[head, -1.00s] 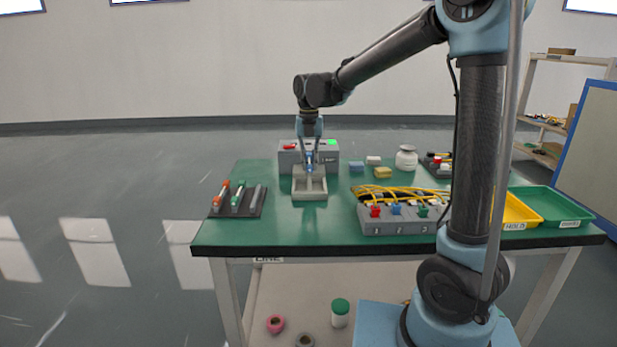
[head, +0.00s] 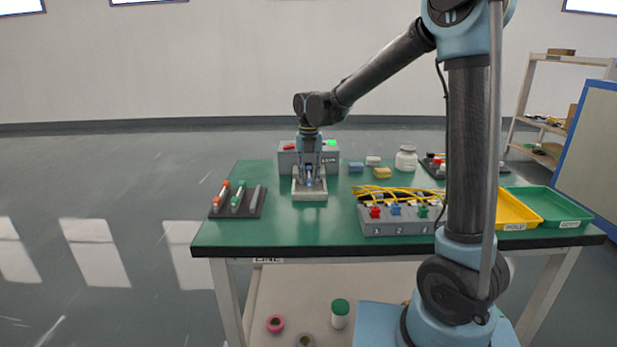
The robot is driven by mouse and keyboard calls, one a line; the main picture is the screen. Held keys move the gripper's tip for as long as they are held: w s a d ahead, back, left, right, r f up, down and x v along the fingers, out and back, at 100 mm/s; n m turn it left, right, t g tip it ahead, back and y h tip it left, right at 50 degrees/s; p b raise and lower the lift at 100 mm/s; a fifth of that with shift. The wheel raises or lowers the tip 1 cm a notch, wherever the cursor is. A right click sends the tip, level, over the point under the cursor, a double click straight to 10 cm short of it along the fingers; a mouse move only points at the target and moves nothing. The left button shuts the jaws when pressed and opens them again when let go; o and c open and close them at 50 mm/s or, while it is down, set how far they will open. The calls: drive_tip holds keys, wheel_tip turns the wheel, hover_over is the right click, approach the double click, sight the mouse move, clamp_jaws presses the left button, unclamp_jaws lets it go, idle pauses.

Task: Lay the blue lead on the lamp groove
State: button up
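My gripper (head: 309,178) points straight down over the pale grey cradle block (head: 309,197). A small blue piece, apparently the blue lead (head: 309,183), shows between its fingers, low at the cradle. The fingers look closed on it, and they hide most of it. I cannot tell whether it touches the groove. The grey lamp box (head: 288,159) stands just behind, with a red lamp (head: 288,147) and a lit green lamp (head: 331,143). A dark rack (head: 247,212) at the left holds an orange-ended lead (head: 223,192) and a green-ended lead (head: 238,195); its right-hand place looks bare.
A grey box (head: 378,229) with red, blue and green connectors and yellow cables (head: 400,191) stands right of the cradle. A yellow tray (head: 519,212) and green tray (head: 546,205) lie farther right. Small blocks and a white jar (head: 406,160) stand behind. The front-left green table (head: 280,232) is clear.

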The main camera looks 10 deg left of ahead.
drive_tip(key=shift+r, duration=0.1)
wheel_tip(320, 180, up, 12)
idle(0.8)
drive_tip(key=shift+s, duration=0.15)
